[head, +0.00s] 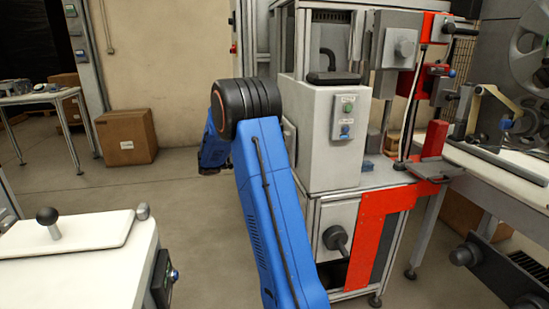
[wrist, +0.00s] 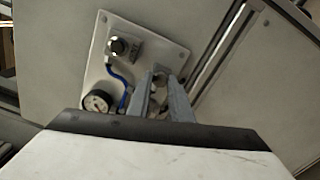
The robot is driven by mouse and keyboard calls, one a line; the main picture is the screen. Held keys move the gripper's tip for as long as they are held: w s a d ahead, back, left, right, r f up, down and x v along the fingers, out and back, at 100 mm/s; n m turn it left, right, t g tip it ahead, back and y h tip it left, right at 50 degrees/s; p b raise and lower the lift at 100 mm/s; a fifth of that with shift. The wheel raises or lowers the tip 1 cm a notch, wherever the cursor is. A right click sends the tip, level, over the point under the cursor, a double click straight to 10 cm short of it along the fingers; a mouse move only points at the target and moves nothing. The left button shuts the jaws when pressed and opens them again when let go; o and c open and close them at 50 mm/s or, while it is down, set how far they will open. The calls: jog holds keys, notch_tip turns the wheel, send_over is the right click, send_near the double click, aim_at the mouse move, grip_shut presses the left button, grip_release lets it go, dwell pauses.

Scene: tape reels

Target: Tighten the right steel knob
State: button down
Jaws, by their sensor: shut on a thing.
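In the wrist view, a pale panel plate (wrist: 172,52) is fixed to a grey machine face and appears tilted. The two grey fingers of my gripper (wrist: 163,84) reach up to the right part of this plate. They are shut on a small steel knob (wrist: 161,73), mostly hidden between the fingertips. Another dark-ended knob (wrist: 119,45) sits on the plate to the upper left, apart from the fingers. In the head view my blue arm hides the gripper and the plate does not show.
In the wrist view, a round gauge (wrist: 97,101) and a blue hose (wrist: 117,73) lie close to the left finger. In the head view, a grey and red machine (head: 322,120) stands right of my arm. A white-topped bench (head: 75,240) is at front left.

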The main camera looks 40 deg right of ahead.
jog(key=c, duration=1.6)
grip_release()
jog(key=shift+a, duration=0.1)
jog(key=v, duration=1.7)
jog(key=shift+w+a+f, duration=0.1)
jog(key=shift+w, duration=0.15)
jog(key=shift+s, duration=0.1)
